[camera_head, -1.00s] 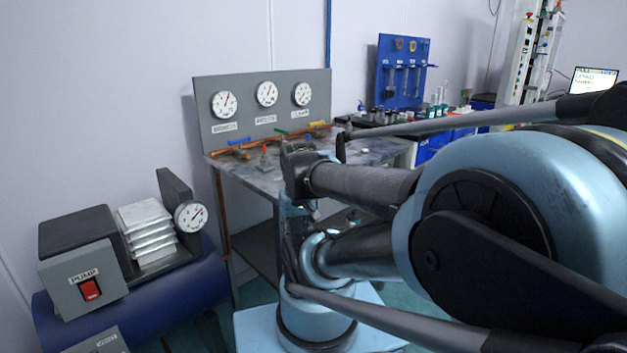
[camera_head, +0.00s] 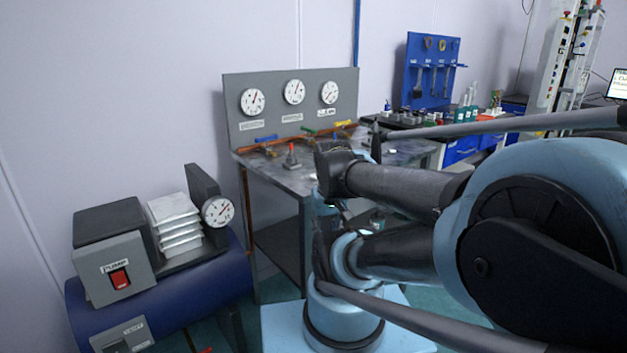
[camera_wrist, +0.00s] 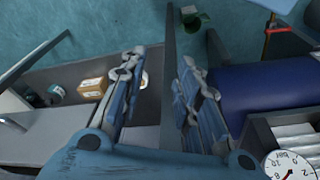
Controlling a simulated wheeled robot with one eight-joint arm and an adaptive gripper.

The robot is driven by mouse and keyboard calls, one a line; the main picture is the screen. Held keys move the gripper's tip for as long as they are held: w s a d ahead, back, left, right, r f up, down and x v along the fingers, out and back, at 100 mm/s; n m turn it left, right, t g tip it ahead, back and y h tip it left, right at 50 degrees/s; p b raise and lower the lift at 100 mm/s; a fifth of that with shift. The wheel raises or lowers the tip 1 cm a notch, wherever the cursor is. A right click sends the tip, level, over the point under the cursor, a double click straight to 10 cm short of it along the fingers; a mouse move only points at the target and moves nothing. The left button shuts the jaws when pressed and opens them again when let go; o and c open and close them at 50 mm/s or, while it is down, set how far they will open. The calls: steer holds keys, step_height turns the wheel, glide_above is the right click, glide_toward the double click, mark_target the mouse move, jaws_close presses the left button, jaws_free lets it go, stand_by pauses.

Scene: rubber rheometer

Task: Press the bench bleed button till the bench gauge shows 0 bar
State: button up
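The bench (camera_head: 285,172) has a grey back panel with a left gauge (camera_head: 252,101), a middle gauge (camera_head: 294,92) and a right gauge (camera_head: 330,92). Their labels and readings are too small to read. A small red-topped fitting (camera_head: 291,156) stands on the bench top; I cannot tell whether it is the bleed button. My gripper (camera_wrist: 160,60) is open and empty in the wrist view, its two fingers apart above a grey shelf and the blue tank's end. In the head view my arm hides part of the bench, and I cannot make out the gripper's fingers.
The blue tank (camera_head: 225,275) at left carries a pump with a red switch (camera_head: 120,279) and its own gauge (camera_head: 217,211). In the wrist view, a cardboard box (camera_wrist: 92,89) lies on the shelf. A blue tool board (camera_head: 432,70) stands farther back.

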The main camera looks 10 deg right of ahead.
stand_by(0.3)
jaws_close()
stand_by(1.1)
